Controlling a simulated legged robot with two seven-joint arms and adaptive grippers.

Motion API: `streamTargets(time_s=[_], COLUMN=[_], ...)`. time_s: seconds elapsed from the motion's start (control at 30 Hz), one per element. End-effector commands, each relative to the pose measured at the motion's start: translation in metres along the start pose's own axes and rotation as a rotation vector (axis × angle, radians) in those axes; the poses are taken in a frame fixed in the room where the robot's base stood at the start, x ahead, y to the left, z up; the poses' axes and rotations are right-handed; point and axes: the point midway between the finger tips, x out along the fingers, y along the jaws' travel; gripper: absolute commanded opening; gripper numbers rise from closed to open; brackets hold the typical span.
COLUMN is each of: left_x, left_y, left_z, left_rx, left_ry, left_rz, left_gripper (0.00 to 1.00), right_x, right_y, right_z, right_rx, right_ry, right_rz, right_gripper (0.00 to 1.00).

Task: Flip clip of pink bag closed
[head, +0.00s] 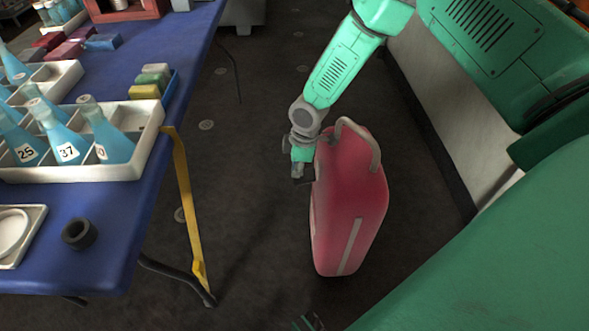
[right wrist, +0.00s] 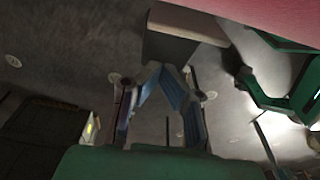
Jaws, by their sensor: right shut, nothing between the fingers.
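The pink bag (head: 349,205) stands upright on the dark floor, right of the blue table. It has a pale curved handle (head: 362,140) on top and a pale stripe down its side. Its surface fills the top right corner of the right wrist view (right wrist: 285,18). A grey-brown block (right wrist: 185,40), which looks like the clip, juts out beside it. My right gripper (head: 299,172) is at the bag's upper left edge. In the right wrist view its fingers (right wrist: 160,70) are shut and empty, with tips close to or touching the block. My left gripper is not in view.
The blue table (head: 120,235) holds white racks (head: 125,172) of blue flasks, coloured blocks and a black ring (head: 79,233). A yellow strap (head: 188,210) hangs from its edge. Green bodywork (head: 500,240) fills the right. Floor between table and bag is clear.

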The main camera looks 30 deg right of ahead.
Motion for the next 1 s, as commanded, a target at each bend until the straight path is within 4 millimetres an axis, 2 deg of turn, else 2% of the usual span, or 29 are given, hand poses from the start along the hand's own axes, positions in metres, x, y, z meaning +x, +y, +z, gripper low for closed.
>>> streamTargets(time_s=[1.0], left_x=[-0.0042], left_y=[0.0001], left_z=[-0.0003], left_rx=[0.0], left_ry=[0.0], left_rz=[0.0], left_gripper=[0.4], right_x=[0.0082], right_y=[-0.0021], right_z=[-0.0007], right_rx=[-0.003], right_ry=[-0.162], right_rz=[0.0], right_gripper=[0.0])
